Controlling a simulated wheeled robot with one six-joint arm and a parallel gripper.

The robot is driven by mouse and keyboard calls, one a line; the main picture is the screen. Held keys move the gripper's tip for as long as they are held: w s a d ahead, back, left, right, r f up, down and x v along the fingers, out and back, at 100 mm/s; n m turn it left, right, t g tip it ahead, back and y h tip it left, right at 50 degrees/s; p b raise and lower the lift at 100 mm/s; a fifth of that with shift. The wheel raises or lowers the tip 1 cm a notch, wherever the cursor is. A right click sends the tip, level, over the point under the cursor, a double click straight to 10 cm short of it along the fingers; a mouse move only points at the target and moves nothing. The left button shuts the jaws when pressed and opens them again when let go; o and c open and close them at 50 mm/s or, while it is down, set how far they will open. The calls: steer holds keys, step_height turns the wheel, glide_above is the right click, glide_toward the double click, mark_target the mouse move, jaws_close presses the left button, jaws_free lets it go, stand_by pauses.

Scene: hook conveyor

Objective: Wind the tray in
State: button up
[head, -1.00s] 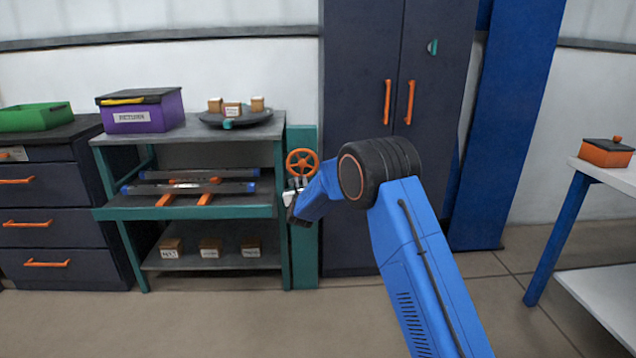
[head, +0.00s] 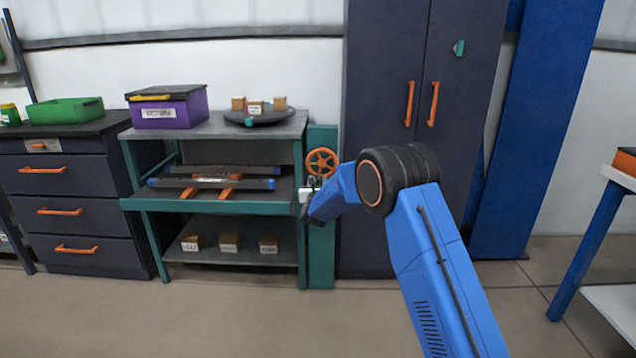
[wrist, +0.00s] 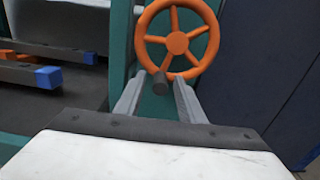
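An orange handwheel (head: 321,162) stands on a teal post at the right end of the shelf unit. It also shows in the wrist view (wrist: 178,43), with a dark knob (wrist: 160,83) at its lower rim. My gripper (wrist: 160,80) is open, with its two fingers apart and the knob between their tips. I cannot tell whether either finger touches it. In the head view my gripper (head: 310,188) is small, just below the wheel. On the middle shelf lie dark bars with blue ends (head: 212,183) on orange supports. I cannot make out a separate tray there.
The shelf unit's top (head: 205,128) carries a purple box (head: 168,112) and a dark round plate (head: 259,119) with small boxes. Labelled boxes stand on the bottom shelf (head: 235,256). A dark cabinet (head: 400,215) is close on the right. The floor in front is clear.

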steer(key=s, duration=1.7)
steer(key=shift+s, duration=0.2)
